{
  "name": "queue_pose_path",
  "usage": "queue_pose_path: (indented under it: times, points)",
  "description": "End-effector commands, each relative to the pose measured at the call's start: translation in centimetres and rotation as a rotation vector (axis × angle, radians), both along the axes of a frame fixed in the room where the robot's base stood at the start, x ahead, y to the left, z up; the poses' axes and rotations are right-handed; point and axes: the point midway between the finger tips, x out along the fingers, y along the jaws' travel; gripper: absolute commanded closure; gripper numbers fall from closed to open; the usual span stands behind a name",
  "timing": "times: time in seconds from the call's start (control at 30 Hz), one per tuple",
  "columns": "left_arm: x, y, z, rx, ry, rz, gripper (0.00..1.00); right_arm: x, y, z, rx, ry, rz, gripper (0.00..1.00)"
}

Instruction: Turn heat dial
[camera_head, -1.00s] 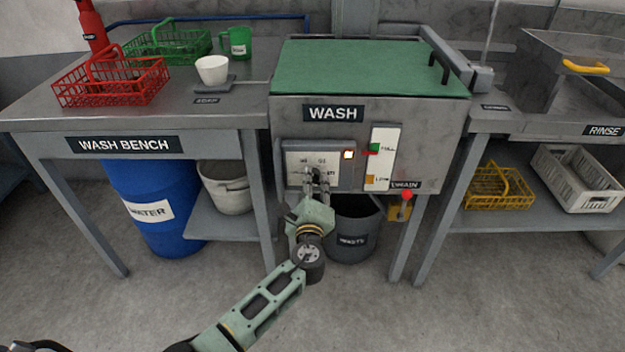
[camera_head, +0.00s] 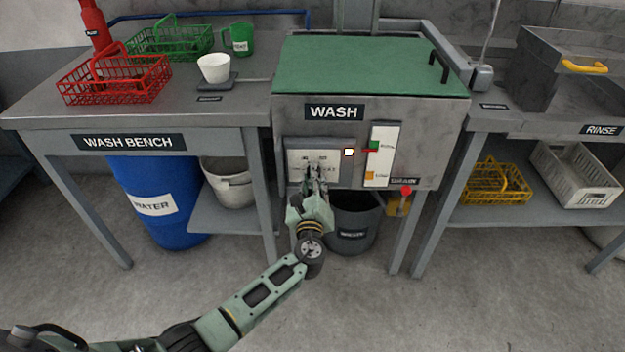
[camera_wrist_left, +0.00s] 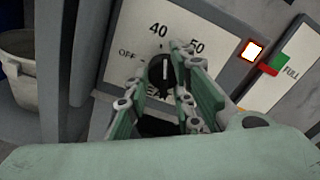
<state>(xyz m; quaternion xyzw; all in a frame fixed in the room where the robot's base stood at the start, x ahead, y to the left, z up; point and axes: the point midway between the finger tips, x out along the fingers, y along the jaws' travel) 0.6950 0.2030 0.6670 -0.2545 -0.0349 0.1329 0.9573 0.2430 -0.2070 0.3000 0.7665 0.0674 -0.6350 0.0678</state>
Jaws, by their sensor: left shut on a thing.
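The heat dial (camera_wrist_left: 160,75) is a dark round knob on a white panel marked OFF, 40 and 50, in the left wrist view. Its white pointer line points up between 40 and 50 in that view. In the head view the dial panel (camera_head: 299,158) is on the front of the WASH tank, and the knob is mostly hidden behind my gripper. My left gripper (camera_head: 315,172) is at the dial, its fingers shut on the knob from either side; it also fills the left wrist view (camera_wrist_left: 167,95). My right gripper is not in view.
A lit indicator (camera_head: 348,152) and a level gauge (camera_head: 381,157) are right of the dial. A red drain handle (camera_head: 405,190) and a waste bucket (camera_head: 352,222) are below. The wash bench (camera_head: 60,122) stands left, with baskets on top. Floor in front is clear.

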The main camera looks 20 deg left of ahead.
Motion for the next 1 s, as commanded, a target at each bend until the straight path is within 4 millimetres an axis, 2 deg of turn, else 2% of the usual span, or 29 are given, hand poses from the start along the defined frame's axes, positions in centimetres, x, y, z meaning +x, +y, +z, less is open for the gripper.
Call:
queue_pose_path:
  times: [0.03,0.23,0.27,0.4,0.77,0.87,1.0]
  points:
    - [-0.2,0.8,-0.5,0.003,0.007,0.018,1.0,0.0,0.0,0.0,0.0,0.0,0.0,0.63]
    - [-0.2,0.9,-0.4,0.002,0.007,0.018,1.0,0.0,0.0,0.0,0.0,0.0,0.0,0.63]
    - [-0.2,0.9,-0.4,0.002,0.007,0.018,0.76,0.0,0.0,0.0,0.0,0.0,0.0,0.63]
    - [-0.1,0.8,-0.3,0.002,0.005,0.017,0.64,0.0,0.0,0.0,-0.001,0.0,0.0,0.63]
    - [-0.4,0.4,0.0,0.0,-0.001,0.011,0.63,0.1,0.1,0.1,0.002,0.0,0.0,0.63]
    - [-1.6,0.0,-0.1,-0.002,0.0,0.009,0.63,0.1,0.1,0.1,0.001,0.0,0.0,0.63]
    - [-4.4,-0.8,-0.2,-0.003,0.003,0.008,0.63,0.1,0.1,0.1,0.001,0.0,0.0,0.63]
